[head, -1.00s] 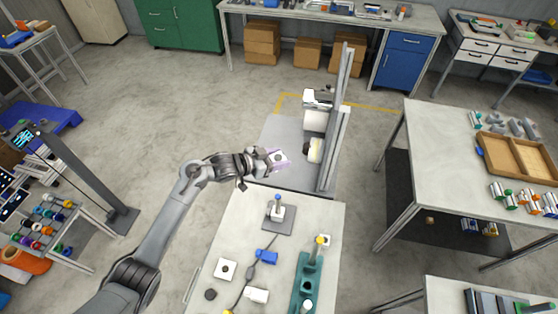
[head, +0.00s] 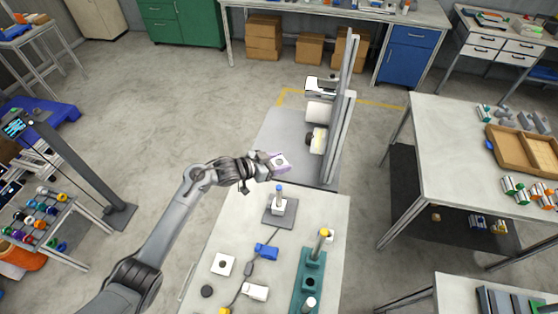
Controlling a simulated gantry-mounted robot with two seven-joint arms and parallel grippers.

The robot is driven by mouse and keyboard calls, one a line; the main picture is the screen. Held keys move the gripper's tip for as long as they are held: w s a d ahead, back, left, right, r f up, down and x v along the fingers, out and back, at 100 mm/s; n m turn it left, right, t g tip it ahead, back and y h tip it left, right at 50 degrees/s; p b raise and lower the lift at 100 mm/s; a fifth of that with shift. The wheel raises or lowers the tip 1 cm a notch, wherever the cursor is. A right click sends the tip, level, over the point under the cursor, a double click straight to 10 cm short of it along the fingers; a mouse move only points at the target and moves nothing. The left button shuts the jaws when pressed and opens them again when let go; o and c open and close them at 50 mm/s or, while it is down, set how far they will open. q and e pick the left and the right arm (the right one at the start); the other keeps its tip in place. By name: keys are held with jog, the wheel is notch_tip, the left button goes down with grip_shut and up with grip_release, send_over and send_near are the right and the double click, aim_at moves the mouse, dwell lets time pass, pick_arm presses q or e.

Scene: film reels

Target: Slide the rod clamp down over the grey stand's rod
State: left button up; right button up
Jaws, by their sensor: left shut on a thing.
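The grey stand (head: 269,217) sits on the white table in front of me, with an upright blue-tipped rod (head: 279,190). A white block (head: 278,208) is around or against the rod's foot; I cannot tell which. My left gripper (head: 272,163) is shut on the rod clamp (head: 281,160), a pale lilac-white block with a dark hole. In the picture the clamp is just above the rod's tip, apart from it. Part of the clamp is hidden by the fingers. My right gripper is not in view.
A green stand (head: 313,257) with a yellow-tipped rod is to the right. A white block with a hole (head: 222,264), a blue piece (head: 266,252), a black disc (head: 207,291) and a cable lie on the table (head: 235,224). A tall grey frame (head: 335,135) stands beyond its far edge.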

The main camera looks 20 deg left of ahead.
pick_arm(q)
jog(key=shift+f, duration=0.25)
dwell(0.3)
jog(key=shift+f+b, duration=1.55)
jog(key=shift+f, duration=0.85)
jog(key=shift+f, duration=0.1)
jog(key=shift+f+b, duration=0.35)
jog(key=shift+b, duration=0.1)
jog(key=shift+f+b, duration=1.35)
jog(key=shift+f, duration=0.6)
jog(key=shift+f, duration=0.2)
